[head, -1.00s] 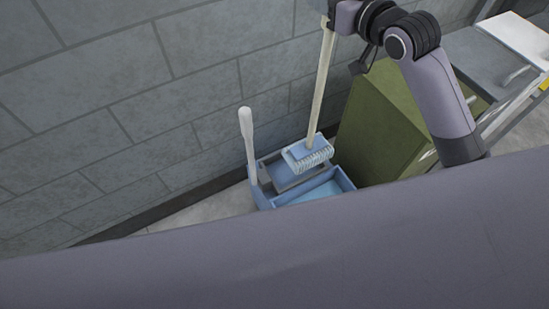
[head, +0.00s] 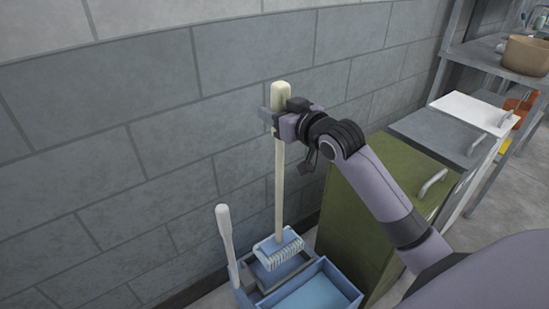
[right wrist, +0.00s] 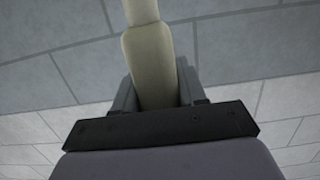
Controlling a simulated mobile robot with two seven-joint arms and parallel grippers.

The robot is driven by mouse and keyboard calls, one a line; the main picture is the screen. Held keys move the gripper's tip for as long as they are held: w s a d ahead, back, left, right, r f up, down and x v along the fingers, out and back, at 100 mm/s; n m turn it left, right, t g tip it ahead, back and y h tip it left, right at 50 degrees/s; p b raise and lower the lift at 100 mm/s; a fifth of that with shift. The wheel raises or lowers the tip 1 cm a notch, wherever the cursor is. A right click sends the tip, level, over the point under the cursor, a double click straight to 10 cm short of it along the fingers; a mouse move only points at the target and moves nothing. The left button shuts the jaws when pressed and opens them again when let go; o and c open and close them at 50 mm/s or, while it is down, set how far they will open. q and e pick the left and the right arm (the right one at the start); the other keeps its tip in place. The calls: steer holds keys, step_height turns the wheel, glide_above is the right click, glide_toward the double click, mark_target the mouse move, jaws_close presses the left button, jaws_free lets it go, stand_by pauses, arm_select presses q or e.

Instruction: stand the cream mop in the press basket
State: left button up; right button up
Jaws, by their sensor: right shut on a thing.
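The cream mop (head: 279,195) is nearly upright, with its pale blue head and white fringe at the bottom. My right gripper (head: 277,120) is shut on its handle near the top. The handle also shows between the fingers in the right wrist view (right wrist: 150,65). The mop head is over the press basket (head: 264,279) at the back of the blue bucket (head: 345,284). I cannot tell whether the head rests in the basket or hangs just above it; the fringe hides part of the basket. My left gripper is not in view.
A pale lever (head: 226,235) rises at the bucket's left side. A grey block wall (head: 120,150) stands close behind. A green cabinet (head: 350,215) is right of the bucket, with grey and white units and a metal shelf (head: 480,55) beyond.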

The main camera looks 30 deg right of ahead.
mark_target(282, 156)
steer(key=shift+f+b, duration=0.6)
steer(key=shift+f, duration=4.7)
steer(key=o, duration=0.7)
steer(key=shift+f, duration=0.25)
steer(key=o, duration=0.5)
steer(key=shift+c, duration=0.2)
steer(key=shift+r, duration=0.1)
